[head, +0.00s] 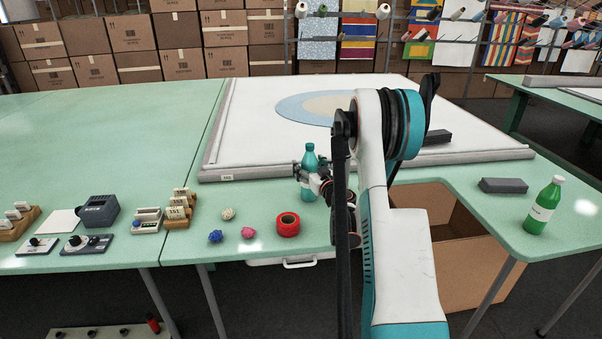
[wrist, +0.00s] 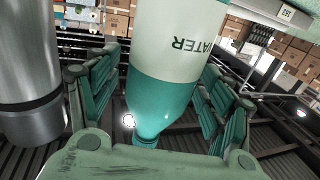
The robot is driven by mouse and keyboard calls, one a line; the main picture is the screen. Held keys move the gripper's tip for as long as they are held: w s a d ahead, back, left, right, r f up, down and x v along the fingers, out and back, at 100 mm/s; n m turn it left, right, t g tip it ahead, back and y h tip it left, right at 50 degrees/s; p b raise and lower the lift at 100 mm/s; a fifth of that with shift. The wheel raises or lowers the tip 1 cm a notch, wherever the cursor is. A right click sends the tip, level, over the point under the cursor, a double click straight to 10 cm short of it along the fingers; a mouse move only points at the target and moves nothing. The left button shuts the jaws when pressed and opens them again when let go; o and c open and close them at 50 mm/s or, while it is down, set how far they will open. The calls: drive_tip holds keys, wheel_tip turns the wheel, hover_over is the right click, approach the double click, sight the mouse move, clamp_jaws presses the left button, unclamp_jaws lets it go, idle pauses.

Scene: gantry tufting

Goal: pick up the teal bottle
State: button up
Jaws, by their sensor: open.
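The teal bottle (head: 309,158) stands upright on the green table in front of the white tufting cloth. Its lower part is partly hidden by my gripper (head: 316,181), which is at its side. In the wrist view the bottle (wrist: 165,95) appears upside down, with a pale label reading WATER and a teal shoulder and cap. My gripper (wrist: 150,95) is open, with a green finger on either side of the bottle. Gaps show between fingers and bottle, and I see no grip on it.
A grey metal cylinder (wrist: 28,75) stands close beside the bottle in the wrist view. Red tape (head: 288,225), a pink ball (head: 248,232) and a blue ball (head: 215,236) lie nearby. A green bottle (head: 543,206) and dark block (head: 503,185) sit far right.

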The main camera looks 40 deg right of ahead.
drive_tip(key=shift+s+r, duration=0.15)
drive_tip(key=c, duration=1.6)
drive_tip(key=shift+r, duration=0.15)
